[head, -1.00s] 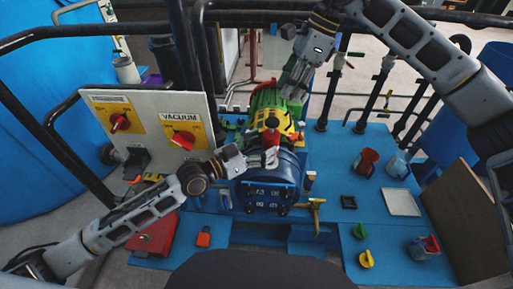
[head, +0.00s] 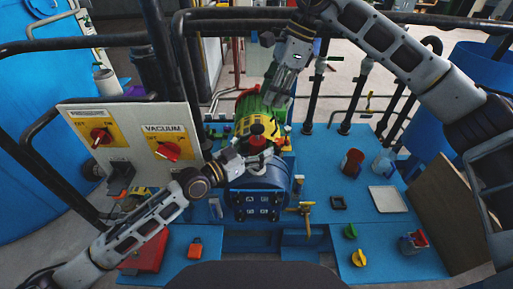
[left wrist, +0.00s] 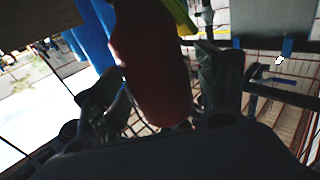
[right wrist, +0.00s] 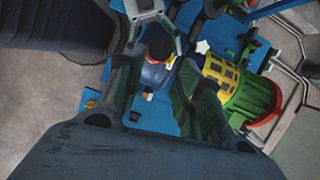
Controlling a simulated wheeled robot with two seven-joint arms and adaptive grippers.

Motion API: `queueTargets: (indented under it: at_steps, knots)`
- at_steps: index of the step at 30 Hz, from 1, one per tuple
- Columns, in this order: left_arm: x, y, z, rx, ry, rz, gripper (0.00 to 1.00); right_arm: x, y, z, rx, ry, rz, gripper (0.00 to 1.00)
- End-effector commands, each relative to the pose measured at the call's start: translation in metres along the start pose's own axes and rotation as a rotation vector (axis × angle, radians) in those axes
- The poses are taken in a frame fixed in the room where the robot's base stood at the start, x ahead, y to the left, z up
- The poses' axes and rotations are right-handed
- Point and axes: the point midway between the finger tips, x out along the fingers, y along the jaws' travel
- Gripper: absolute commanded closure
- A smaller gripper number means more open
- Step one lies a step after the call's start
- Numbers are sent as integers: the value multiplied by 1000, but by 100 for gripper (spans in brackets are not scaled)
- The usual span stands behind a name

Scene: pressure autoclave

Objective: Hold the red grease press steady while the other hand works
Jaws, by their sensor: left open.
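The red grease press (head: 257,143), with a dark top, stands upright on the blue cylindrical vessel (head: 257,196) in the head view. My left gripper (head: 258,160) is open at the press. In the left wrist view the press (left wrist: 150,65) is a large dark red cylinder between the two open fingers; I cannot tell whether they touch it. My right gripper (head: 276,101) is above the green and yellow motor (head: 253,120), behind the press. In the right wrist view its fingers (right wrist: 160,92) are apart and nothing shows held; the press top (right wrist: 160,46) is beyond them.
A panel with pressure and vacuum switches (head: 135,142) stands left of my left gripper. The blue deck holds a red mug (head: 352,161), a white tray (head: 387,199) and a red padlock-like piece (head: 195,247). Black rails (head: 188,70) run behind.

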Motion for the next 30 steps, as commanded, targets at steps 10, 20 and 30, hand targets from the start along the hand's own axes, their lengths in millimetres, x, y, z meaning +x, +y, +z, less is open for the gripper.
queueTargets:
  at_steps: [10, 20, 30]
  knots:
    - [0, 0, 0, 0, 0, 0, 60, 0, 0, 0, 0, 0, 0, 64]
    - [0, 0, 0, 0, 0, 0, 93, 0, 0, 0, 0, 0, 0, 64]
    - [0, 0, 0, 0, 0, 0, 93, -3, 0, 1, -2, 1, -5, 87]
